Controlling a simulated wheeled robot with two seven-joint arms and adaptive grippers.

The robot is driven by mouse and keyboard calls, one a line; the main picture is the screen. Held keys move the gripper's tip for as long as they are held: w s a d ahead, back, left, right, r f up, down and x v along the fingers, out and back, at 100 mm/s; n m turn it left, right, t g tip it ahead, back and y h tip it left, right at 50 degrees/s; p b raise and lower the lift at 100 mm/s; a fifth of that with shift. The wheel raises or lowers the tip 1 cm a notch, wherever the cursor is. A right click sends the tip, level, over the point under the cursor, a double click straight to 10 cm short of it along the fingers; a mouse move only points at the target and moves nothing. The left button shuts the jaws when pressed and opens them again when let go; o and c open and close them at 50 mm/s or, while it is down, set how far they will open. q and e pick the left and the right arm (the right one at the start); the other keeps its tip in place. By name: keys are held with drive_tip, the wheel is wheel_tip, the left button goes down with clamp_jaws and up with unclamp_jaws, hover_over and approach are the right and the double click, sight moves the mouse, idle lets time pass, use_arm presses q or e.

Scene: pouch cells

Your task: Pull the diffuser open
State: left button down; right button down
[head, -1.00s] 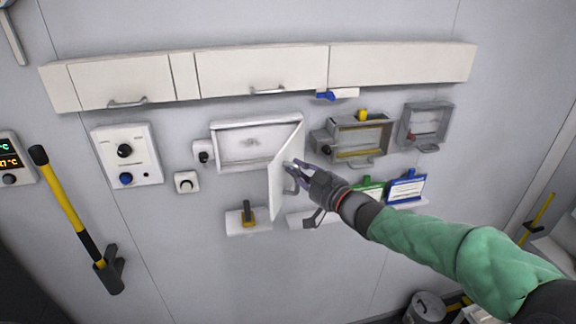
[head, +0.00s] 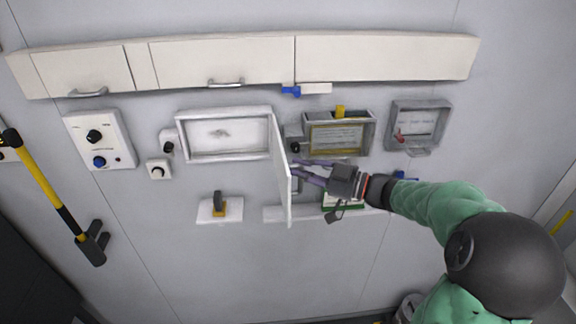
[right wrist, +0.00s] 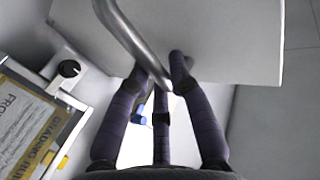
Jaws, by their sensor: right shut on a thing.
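The diffuser is a white panel (head: 282,175) hinged at the right side of a shallow white frame (head: 225,112) on the wall. It stands swung out from the wall, seen almost edge-on in the head view, and the frame's recess is exposed. In the right wrist view the panel (right wrist: 215,35) fills the top, with its curved metal handle (right wrist: 122,32) in front. My right gripper (head: 294,169) is at the panel's right face, its purple fingers (right wrist: 160,75) shut on the handle. My left gripper is not in view.
Right of the panel are a grey box with a yellow-edged label (head: 338,135) and a grey box with a red part (head: 418,125). White cabinets (head: 225,65) run above. A small shelf (head: 219,211) holds a yellow-and-black item below the frame. A control panel (head: 101,140) is at left.

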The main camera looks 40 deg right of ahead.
drive_tip(key=shift+s+d+f+n+g+y, duration=0.15)
drive_tip(key=shift+d+f+n+g+y, duration=0.15)
drive_tip(key=shift+d+f, duration=0.3)
drive_tip(key=shift+r, duration=0.1)
drive_tip(key=c, duration=1.3)
unclamp_jaws()
drive_tip(key=shift+o, duration=1)
drive_tip(key=shift+d, duration=0.15)
drive_tip(key=v, duration=1.2)
drive_tip(key=shift+w+d+r, duration=0.1)
drive_tip(key=shift+w+d, duration=0.05)
drive_tip(key=shift+w, duration=0.05)
